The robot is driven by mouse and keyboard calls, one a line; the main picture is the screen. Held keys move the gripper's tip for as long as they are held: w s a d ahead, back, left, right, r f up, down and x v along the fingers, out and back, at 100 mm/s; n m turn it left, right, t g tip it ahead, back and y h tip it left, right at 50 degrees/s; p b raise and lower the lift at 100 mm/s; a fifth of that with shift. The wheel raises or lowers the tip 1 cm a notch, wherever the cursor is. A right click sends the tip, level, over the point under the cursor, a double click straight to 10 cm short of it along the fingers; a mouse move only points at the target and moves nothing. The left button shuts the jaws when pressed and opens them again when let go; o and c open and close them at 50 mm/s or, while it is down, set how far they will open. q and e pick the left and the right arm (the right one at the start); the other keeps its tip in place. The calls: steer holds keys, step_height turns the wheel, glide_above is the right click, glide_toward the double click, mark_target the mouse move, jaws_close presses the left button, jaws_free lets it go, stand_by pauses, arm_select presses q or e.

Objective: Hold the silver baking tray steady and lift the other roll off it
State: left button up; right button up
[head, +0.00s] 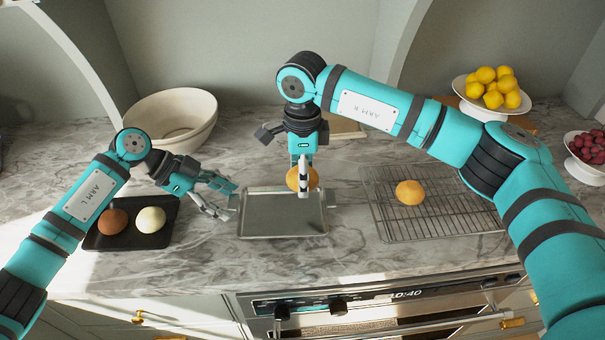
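The silver baking tray (283,222) lies on the marble counter in the middle, with a tab at its right end. My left gripper (231,202) is at the tray's left end, its fingers spread apart around that end. I cannot tell whether they press on it. A golden roll (313,179) is between the fingers of my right gripper (302,188), over the tray's back edge. One finger covers part of the roll. The roll seems raised, and no other roll shows on the tray. Another golden roll (410,192) sits on the wire cooling rack (445,214) to the right.
A black tray (129,241) with a brown and a cream round item is at the left, beneath my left arm. A large cream bowl (172,115) stands behind. Lemons (493,88) and red fruit (590,147) stand at the right. An oven (380,310) is below the counter's front edge.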

arm_select(q)
steer(key=shift+o, duration=0.6)
